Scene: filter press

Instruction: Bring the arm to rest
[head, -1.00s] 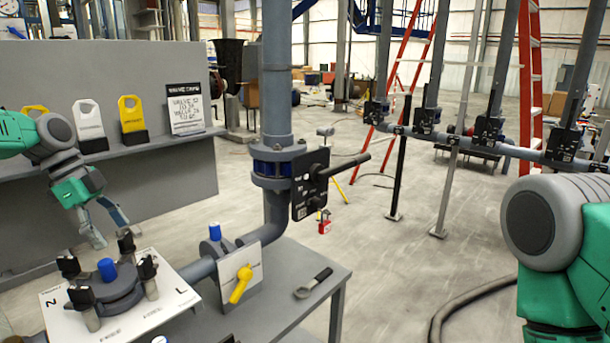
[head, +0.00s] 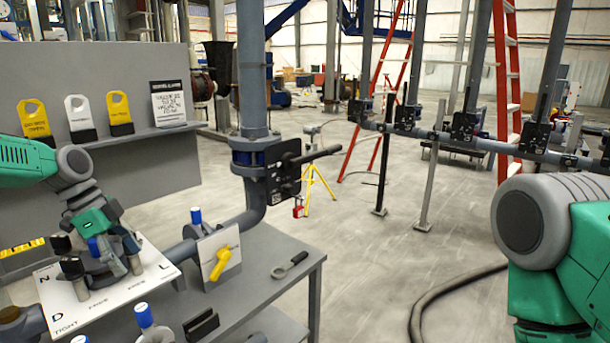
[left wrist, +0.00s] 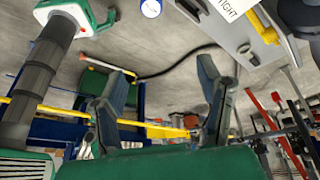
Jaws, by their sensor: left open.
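My left gripper (head: 125,268) is open and shows in front of the bolted round flange on the white lettered plate (head: 60,305) at the lower left of the head view. I cannot tell whether it touches the flange. Its two fingers also show spread apart in the left wrist view (left wrist: 165,100), with nothing between them. My left arm (head: 72,165) comes in from the left edge, bent downward. My right arm (head: 545,235) fills the lower right, and its gripper is out of the picture.
A grey table (head: 262,262) holds a yellow-handled valve (head: 220,262) and a wrench (head: 290,265). A vertical pipe (head: 252,80) with a black lever rises behind it. A shelf (head: 160,135) carries yellow and white tags. Open floor lies between the table and red ladders.

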